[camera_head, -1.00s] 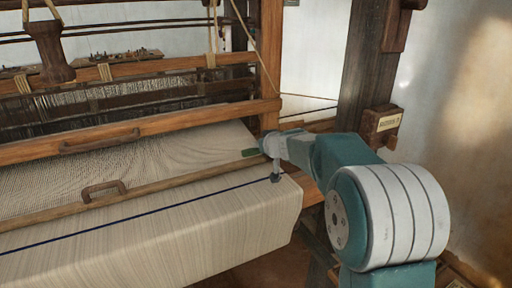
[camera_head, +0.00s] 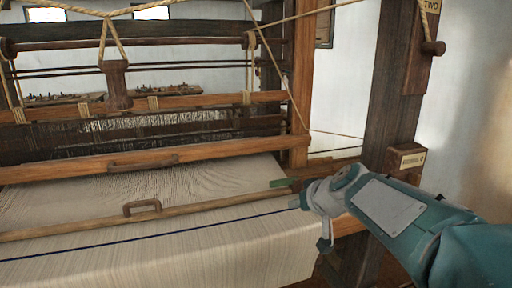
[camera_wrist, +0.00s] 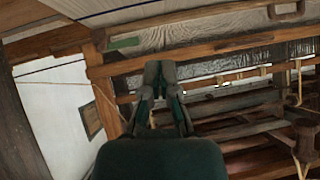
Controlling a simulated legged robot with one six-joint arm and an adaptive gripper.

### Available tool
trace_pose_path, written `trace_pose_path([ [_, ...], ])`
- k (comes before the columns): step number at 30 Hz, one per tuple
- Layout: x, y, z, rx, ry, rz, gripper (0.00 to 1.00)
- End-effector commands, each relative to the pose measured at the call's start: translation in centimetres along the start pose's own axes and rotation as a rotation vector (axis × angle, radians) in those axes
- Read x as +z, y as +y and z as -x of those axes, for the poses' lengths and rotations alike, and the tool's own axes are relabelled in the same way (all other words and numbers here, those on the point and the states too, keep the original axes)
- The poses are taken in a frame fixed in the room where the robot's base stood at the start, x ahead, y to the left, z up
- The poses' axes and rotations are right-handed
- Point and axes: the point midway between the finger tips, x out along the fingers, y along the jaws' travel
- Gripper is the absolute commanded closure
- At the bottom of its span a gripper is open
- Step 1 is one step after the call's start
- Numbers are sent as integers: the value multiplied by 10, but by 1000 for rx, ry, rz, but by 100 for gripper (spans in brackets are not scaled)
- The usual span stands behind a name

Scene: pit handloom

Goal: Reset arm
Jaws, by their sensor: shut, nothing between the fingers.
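My gripper (camera_head: 312,203) is grey and teal and is in the head view at the right end of the loom's front beams. It is above the right edge of the cream cloth (camera_head: 180,248), which has a dark blue line across it. In the wrist view my gripper (camera_wrist: 160,72) shows from behind, its fingers close together with nothing between them. My teal arm comes in from the lower right. Whether the gripper touches the cloth or beam is hard to tell.
The wooden beater (camera_head: 200,157) crosses the loom behind the cloth. A front bar with a handle (camera_head: 142,207) lies over the cloth, and a green piece (camera_head: 282,183) is near its right end. A dark post (camera_head: 385,90) with a labelled box (camera_head: 405,162) stands at the right.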

Motion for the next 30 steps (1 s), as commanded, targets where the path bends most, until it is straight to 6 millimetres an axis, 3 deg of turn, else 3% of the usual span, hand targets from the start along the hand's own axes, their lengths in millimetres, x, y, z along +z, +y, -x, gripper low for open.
trace_pose_path([
  [1,16,-9,18,5,-30,-3,100],
  [9,115,-35,88,101,-218,-64,100],
  [15,193,-35,131,236,-329,-122,100],
  [18,221,-32,145,300,-361,-146,100],
  [23,241,-28,154,351,-382,-165,100],
  [30,242,-28,155,355,-384,-167,100],
])
